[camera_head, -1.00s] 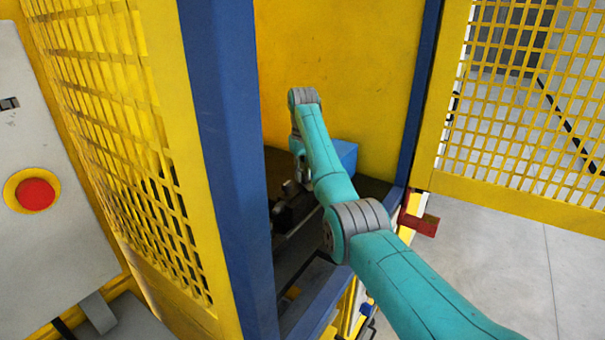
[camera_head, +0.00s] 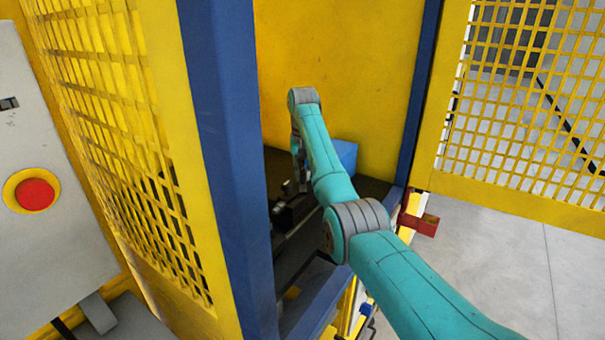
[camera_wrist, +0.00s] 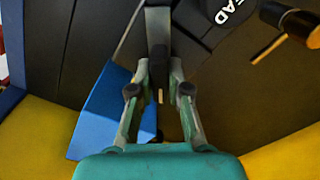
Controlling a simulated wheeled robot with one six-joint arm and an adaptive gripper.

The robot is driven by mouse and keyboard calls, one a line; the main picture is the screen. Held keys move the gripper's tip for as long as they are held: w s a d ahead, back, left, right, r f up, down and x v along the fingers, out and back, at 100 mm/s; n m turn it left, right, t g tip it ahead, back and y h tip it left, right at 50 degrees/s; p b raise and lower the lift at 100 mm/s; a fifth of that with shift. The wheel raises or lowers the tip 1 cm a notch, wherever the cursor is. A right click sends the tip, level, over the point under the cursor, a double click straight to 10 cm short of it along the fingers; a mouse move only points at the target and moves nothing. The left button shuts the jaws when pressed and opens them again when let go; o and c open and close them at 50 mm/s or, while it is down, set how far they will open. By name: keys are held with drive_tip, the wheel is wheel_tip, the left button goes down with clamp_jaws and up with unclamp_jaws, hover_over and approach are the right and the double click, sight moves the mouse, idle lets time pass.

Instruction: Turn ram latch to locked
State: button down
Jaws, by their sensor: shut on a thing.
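In the wrist view my gripper (camera_wrist: 159,75) has its two fingers closed on the sides of a dark upright bar (camera_wrist: 158,35). I take this bar to be the ram latch's handle; no label on it shows. A thin copper-coloured piece (camera_wrist: 160,96) shows between the fingers, below the bar. In the head view my gripper (camera_head: 300,172) is down inside the machine, small and partly hidden by my arm. The latch's locked or unlocked position cannot be told.
A blue block (camera_head: 343,154) stands close beside my gripper; it also shows in the wrist view (camera_wrist: 102,108). A dark cylinder with a brass-coloured end (camera_wrist: 290,22) is at upper right. Blue posts (camera_head: 225,150) and a yellow mesh panel (camera_head: 110,130) border the opening.

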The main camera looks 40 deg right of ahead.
drive_tip(key=m, duration=0.7)
idle(0.6)
drive_tip(key=c, duration=1.1)
unclamp_jaws()
